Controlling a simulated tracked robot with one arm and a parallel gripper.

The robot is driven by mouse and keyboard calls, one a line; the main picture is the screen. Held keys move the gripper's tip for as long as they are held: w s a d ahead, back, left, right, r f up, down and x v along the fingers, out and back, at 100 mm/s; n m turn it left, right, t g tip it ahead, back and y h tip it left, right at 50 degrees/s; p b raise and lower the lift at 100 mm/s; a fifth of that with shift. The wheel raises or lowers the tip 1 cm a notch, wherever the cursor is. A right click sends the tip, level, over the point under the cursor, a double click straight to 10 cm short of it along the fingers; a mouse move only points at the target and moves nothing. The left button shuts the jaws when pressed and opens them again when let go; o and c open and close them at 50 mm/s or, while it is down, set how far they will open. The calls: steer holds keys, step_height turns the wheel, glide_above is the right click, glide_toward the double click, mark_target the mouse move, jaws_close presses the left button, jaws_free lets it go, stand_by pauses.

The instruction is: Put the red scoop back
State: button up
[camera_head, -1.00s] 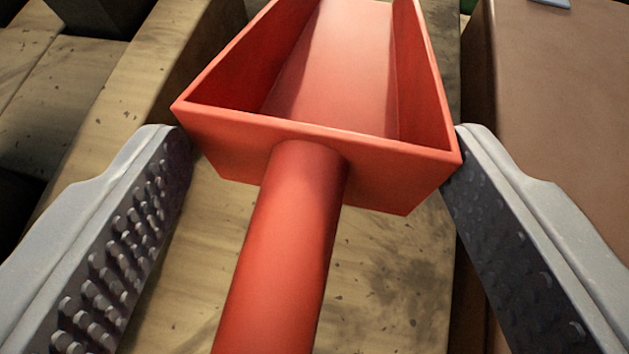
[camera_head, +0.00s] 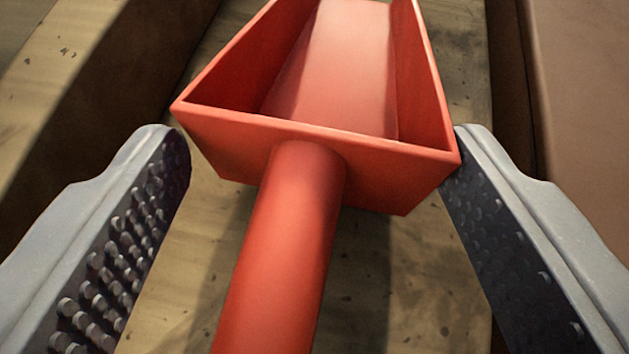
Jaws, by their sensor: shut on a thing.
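The red scoop (camera_head: 300,162) fills the middle of the view, its open tray pointing away from me and its round handle running down toward the bottom edge. My gripper (camera_head: 317,145) is shut on the scoop, with its two grey studded fingertips at the left and right sides of the scoop's rear wall. The lower end of the handle is cut off by the frame, and so is the scoop's far tip.
A worn wooden plank (camera_head: 400,270) lies under the scoop, with the scoop's shadow on it. Another wooden board (camera_head: 60,80) is at the left, beyond a dark gap. A brown box-like surface (camera_head: 590,120) stands at the right.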

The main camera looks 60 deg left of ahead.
steer(key=shift+f, duration=0.5)
steer(key=o, duration=1.2)
